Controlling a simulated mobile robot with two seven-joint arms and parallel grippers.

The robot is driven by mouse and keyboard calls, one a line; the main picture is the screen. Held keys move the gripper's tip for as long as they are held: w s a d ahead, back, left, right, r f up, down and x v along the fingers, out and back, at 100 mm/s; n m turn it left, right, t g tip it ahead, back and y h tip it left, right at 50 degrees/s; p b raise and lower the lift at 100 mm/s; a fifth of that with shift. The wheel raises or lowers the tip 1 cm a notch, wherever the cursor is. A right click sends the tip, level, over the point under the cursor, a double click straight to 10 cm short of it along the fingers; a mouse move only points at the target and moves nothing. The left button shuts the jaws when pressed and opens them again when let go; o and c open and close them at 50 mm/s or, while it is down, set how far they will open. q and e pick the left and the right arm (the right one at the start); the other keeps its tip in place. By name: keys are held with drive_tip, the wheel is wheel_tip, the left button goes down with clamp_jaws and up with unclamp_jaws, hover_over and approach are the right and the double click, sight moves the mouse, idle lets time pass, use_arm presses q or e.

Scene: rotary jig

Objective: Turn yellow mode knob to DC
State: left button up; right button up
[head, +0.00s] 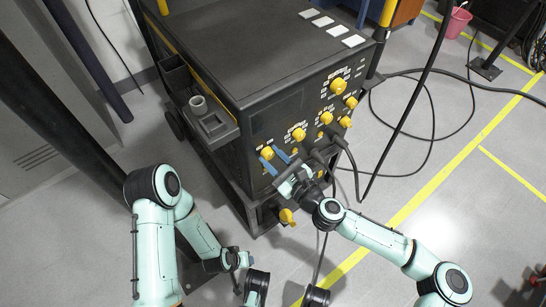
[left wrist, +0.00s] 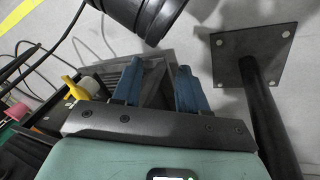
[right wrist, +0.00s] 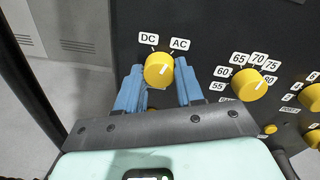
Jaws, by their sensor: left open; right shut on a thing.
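The yellow mode knob (right wrist: 159,70) sits on the dark panel between the DC label (right wrist: 148,38) and the AC label (right wrist: 180,44). Its white mark leans up and right, toward AC. My right gripper (right wrist: 160,88) is shut on this knob, one blue finger on each side. In the head view my right gripper (head: 276,161) reaches the left part of the machine's front, at the mode knob (head: 267,153). My left gripper (left wrist: 160,88) is open and empty, its blue fingers apart, low in front of the machine and away from the panel.
A numbered yellow knob (right wrist: 249,85) is right of the mode knob, with several more knobs on the panel. A yellow handle (head: 287,216) is low on the machine (head: 275,75). Black cables (head: 352,165) hang from the front.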

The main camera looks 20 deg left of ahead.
drive_tip(key=n, duration=0.4)
drive_tip(key=shift+n+p, duration=0.3)
drive_tip(key=shift+p, duration=0.1)
drive_tip(key=shift+n, duration=1.2)
use_arm(q)
drive_tip(key=shift+s+d+r, duration=0.45)
drive_tip(key=shift+s+r, duration=0.15)
drive_tip(key=shift+s, duration=0.25)
use_arm(e)
drive_tip(key=shift+n+h, duration=0.3)
drive_tip(key=shift+n, duration=1)
drive_tip(key=o, duration=1)
drive_tip(key=shift+o, duration=0.2)
use_arm(q)
drive_tip(key=s+r+p, duration=0.1)
drive_tip(key=s+d+r+g+h+p, duration=0.1)
drive_tip(key=s, duration=0.1)
drive_tip(key=shift+d+r, duration=0.1)
drive_tip(key=shift+d, duration=0.1)
use_arm(e)
drive_tip(key=v, duration=1.3)
drive_tip(key=shift+s+d, duration=0.15)
drive_tip(key=shift+s, duration=0.05)
